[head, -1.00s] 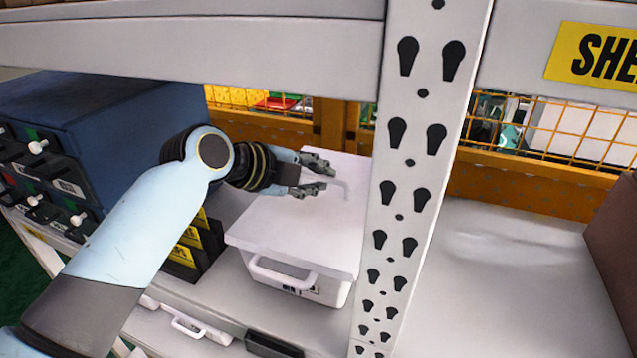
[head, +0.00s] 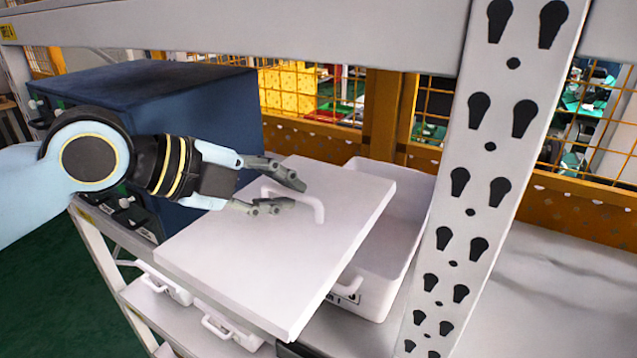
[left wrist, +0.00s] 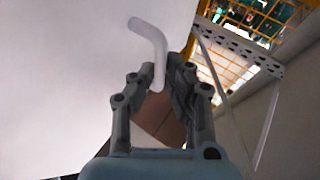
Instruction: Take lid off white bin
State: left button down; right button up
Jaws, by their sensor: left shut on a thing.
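The white lid (head: 270,250) is off to the left of the white bin (head: 385,262) in the head view, tilted and raised, and the bin's open inside shows on the right. The lid still overlaps the bin's left side in the picture. My left gripper (head: 290,195) is shut on the lid's handle (head: 318,208). In the left wrist view the handle (left wrist: 150,50) runs between my left gripper's fingers (left wrist: 160,80), and the lid (left wrist: 70,70) fills the left side. The bin's front handle is partly hidden by the lid. My right gripper is not in view.
A perforated grey post (head: 470,215) stands just right of the bin. A shelf beam (head: 250,30) crosses above. A blue drawer cabinet (head: 200,95) stands behind my left arm. Smaller white bins (head: 230,328) sit on the lower level. The shelf right of the post is clear.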

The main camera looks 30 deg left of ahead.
pick_arm(q)
jog(key=shift+s+a, duration=0.4)
jog(key=shift+s, duration=0.15)
jog(key=shift+s+a+r+p, duration=0.1)
jog(key=shift+s+a+p, duration=0.2)
jog(key=shift+s, duration=0.4)
jog(key=shift+r+p, duration=1.05)
jog(key=shift+r, duration=0.4)
jog(key=shift+s, duration=0.1)
